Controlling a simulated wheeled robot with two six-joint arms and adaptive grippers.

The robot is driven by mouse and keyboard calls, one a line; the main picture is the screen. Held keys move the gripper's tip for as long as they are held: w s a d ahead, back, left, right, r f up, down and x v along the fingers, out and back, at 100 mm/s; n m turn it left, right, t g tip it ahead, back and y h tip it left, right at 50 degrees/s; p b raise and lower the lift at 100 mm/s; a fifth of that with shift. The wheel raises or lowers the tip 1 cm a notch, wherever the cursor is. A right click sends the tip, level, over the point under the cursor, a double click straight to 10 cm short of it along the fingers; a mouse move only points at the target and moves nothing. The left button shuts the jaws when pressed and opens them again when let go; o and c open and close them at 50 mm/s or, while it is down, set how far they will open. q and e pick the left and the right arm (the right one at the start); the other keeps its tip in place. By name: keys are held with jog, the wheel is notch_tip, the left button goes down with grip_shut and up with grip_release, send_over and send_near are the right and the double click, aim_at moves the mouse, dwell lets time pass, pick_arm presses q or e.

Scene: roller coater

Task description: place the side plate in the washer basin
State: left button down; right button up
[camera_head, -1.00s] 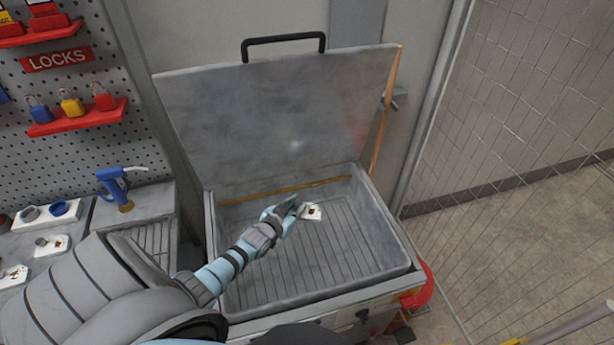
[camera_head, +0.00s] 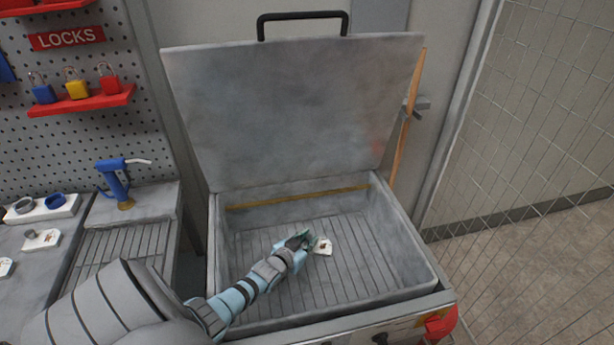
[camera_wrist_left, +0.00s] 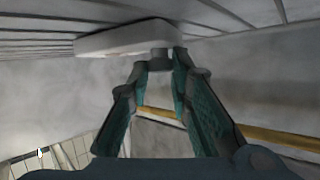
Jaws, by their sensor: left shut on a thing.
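The side plate (camera_head: 323,247) is a small, pale piece with a dark mark on its face. My left gripper (camera_head: 304,241) is shut on the plate's near edge, with the plate sticking out to the right of the fingertips. In the left wrist view the plate (camera_wrist_left: 125,38) shows as a white slab at the tips of the fingers (camera_wrist_left: 163,62). The gripper and plate are within the open washer basin (camera_head: 395,240), close over its ribbed floor. I cannot tell whether the plate touches the floor. My right gripper is not in view.
The basin's lid (camera_head: 295,110) stands open at the back. A bench at the left holds a blue nozzle (camera_head: 115,182) and white plates with rings (camera_head: 45,207). Padlocks sit on a red shelf (camera_head: 85,102). The basin floor right of the plate is clear.

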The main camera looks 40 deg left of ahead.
pick_arm(q)
jog(key=c, duration=1.5)
grip_release()
jog(key=shift+f, duration=0.1)
jog(key=shift+o, duration=0.2)
jog(key=p+v, duration=0.7)
jog(key=shift+w+r, duration=0.1)
jog(key=shift+r, duration=0.35)
jog(key=shift+s, duration=0.35)
jog(key=shift+f, duration=0.15)
